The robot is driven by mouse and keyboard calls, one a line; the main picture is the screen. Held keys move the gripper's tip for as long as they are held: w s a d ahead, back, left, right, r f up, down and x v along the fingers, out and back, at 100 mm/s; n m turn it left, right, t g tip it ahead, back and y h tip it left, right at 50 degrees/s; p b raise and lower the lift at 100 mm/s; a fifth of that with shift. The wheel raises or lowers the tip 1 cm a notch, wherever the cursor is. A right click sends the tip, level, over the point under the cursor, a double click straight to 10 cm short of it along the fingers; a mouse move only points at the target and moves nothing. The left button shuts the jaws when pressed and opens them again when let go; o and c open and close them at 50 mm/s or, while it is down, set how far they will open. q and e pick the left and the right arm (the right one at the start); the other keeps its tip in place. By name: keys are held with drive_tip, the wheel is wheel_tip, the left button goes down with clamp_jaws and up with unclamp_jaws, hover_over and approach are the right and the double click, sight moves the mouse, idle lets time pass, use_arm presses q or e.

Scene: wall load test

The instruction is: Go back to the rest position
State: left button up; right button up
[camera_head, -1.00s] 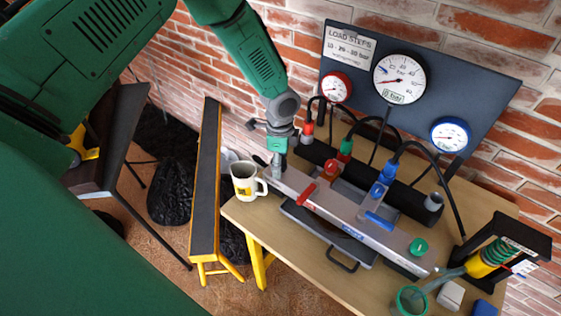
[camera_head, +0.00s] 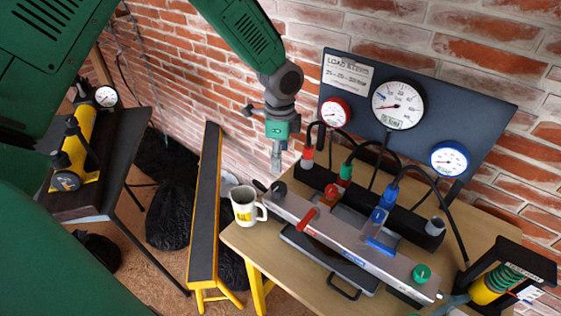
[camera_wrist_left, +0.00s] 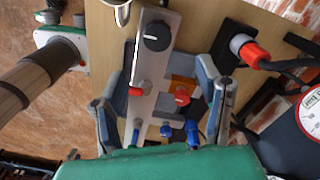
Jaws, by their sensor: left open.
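My left gripper (camera_head: 277,160) hangs pointing down over the left end of the silver valve manifold (camera_head: 350,237), apart from it and in front of the brick wall. In the left wrist view my left gripper (camera_wrist_left: 164,98) has its fingers spread, with nothing between them. The manifold (camera_wrist_left: 150,85) shows beyond them, with a black knob (camera_wrist_left: 154,36) and a red lever (camera_wrist_left: 136,91).
A mug (camera_head: 245,207) stands at the table's left corner, close below my left gripper. A gauge panel (camera_head: 450,110) rises behind the manifold, with black hoses in front. A yellow-black trestle (camera_head: 205,200) and a yellow pump (camera_head: 80,140) on a dark table are at left.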

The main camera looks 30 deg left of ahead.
idle(0.3)
use_arm(q)
drive_tip(key=s+d+f+n+h, duration=0.1)
drive_tip(key=s+d+f+n, duration=0.25)
drive_tip(key=s+f, duration=0.45)
drive_tip(key=s+d+f+n+h, duration=0.1)
drive_tip(key=s+d+f+n, duration=0.25)
drive_tip(key=s+f, duration=0.45)
drive_tip(key=s+a+n+y, duration=0.15)
drive_tip(key=s+n, duration=0.25)
drive_tip(key=s, duration=0.4)
drive_tip(key=s+a+n, duration=0.3)
drive_tip(key=s, duration=0.6)
wheel_tip(320, 180, down, 12)
drive_tip(key=w+b, duration=0.2)
drive_tip(key=b, duration=1)
drive_tip(key=shift+w+d+f+m+t+b, duration=0.2)
drive_tip(key=shift+d+f+m+t+b, duration=0.05)
drive_tip(key=shift+d+m+t+b, duration=0.2)
